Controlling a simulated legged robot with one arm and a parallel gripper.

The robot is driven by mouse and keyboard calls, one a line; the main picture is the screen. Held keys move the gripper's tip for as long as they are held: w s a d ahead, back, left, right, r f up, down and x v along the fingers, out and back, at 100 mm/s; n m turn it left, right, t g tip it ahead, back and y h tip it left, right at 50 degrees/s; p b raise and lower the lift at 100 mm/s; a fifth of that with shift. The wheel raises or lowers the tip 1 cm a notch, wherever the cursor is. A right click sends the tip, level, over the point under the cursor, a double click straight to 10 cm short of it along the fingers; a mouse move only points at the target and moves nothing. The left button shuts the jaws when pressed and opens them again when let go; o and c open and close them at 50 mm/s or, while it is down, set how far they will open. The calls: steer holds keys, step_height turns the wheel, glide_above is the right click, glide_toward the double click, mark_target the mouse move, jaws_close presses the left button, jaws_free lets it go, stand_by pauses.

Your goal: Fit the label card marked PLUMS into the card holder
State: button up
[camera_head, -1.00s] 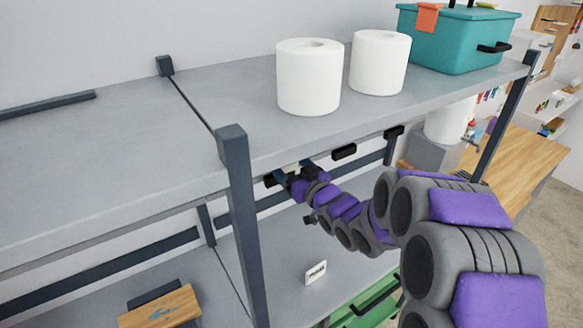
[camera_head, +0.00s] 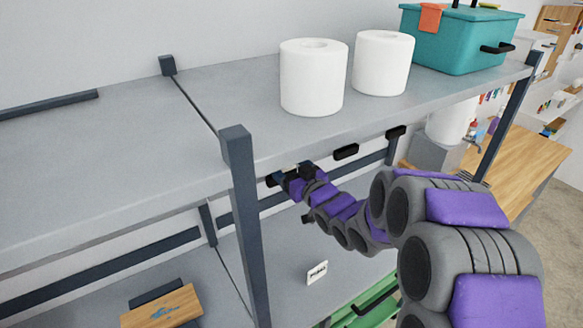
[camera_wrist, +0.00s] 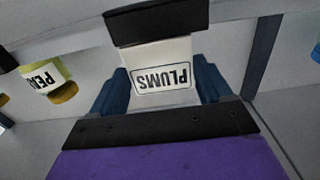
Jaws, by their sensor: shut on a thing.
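The PLUMS card (camera_wrist: 158,58) is off-white, with its framed lettering upside down in the wrist view. My gripper (camera_wrist: 160,84) is shut on it, with a dark blue finger at each side. A black card holder (camera_wrist: 157,20) is just beyond the card. The card's far edge meets or passes behind the holder in the picture; I cannot tell how far it is in. In the head view my gripper (camera_head: 287,177) is under the upper shelf's front edge, and the card is mostly hidden there.
Two more black holders (camera_head: 345,151) (camera_head: 396,132) line the shelf edge to the right. A dark post (camera_head: 244,220) stands left of my gripper. Another white card (camera_head: 317,272) stands on the lower shelf. A yellow item with a partly visible label (camera_wrist: 45,78) is at left in the wrist view.

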steer(key=shift+a+p, duration=0.3)
steer(key=shift+a, duration=0.1)
stand_by(1.3)
steer(key=shift+f+b, duration=0.45)
steer(key=shift+f, duration=0.8)
steer(key=o, duration=1)
steer(key=shift+o, duration=0.2)
steer(key=shift+s+f, duration=0.15)
